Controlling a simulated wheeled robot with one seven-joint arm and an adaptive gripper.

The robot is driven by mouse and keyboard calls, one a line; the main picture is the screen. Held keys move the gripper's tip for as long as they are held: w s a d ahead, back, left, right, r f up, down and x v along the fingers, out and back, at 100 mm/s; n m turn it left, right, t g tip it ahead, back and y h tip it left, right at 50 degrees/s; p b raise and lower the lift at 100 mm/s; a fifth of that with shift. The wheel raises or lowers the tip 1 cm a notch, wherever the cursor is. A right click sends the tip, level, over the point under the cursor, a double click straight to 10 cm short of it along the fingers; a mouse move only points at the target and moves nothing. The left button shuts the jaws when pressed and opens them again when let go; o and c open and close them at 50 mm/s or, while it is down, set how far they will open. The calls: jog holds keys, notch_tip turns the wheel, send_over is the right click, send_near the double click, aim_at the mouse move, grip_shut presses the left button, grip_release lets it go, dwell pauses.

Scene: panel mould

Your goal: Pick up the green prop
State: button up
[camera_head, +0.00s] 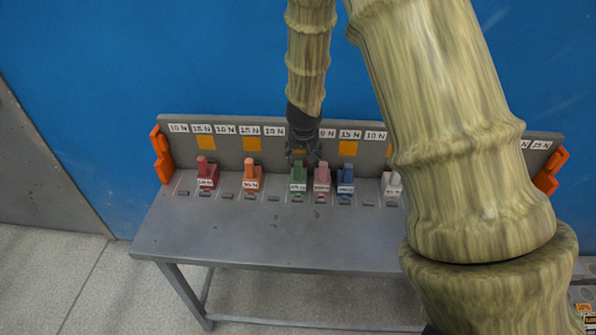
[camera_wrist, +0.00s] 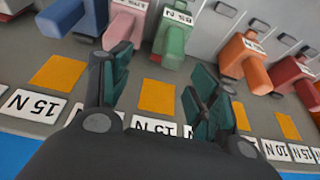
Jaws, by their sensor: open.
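The green prop (camera_head: 298,177) stands on the grey bench near the back panel, left of the pink prop. It has a white label on its front. In the wrist view the green prop (camera_wrist: 174,36) is upright at the top, ahead of the space between the fingers. My gripper (camera_head: 302,158) is just behind and above the green prop in the head view. In the wrist view my gripper (camera_wrist: 160,78) has its two dark fingers spread apart with nothing between them. Whether a finger touches the prop cannot be told.
A pink prop (camera_head: 322,178) stands close right of the green one, then a blue prop (camera_head: 345,179). An orange prop (camera_head: 253,177) and a red prop (camera_head: 207,174) stand to the left. The labelled panel (camera_head: 226,132) rises behind. The bench front (camera_head: 270,235) is clear.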

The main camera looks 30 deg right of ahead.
aim_at(299, 163)
jog(key=shift+w+a+f+p, duration=0.2)
jog(key=shift+a+f+p, duration=0.1)
jog(key=shift+a+p, duration=0.2)
jog(key=shift+w+f, duration=0.15)
jog(key=shift+f, duration=0.4)
jog(key=x, duration=0.4)
jog(key=shift+f, duration=0.2)
jog(key=shift+p+x, duration=0.85)
jog(key=shift+x, duration=2.05)
jog(key=shift+a, duration=0.1)
jog(key=shift+c, duration=0.2)
jog(key=c, duration=1)
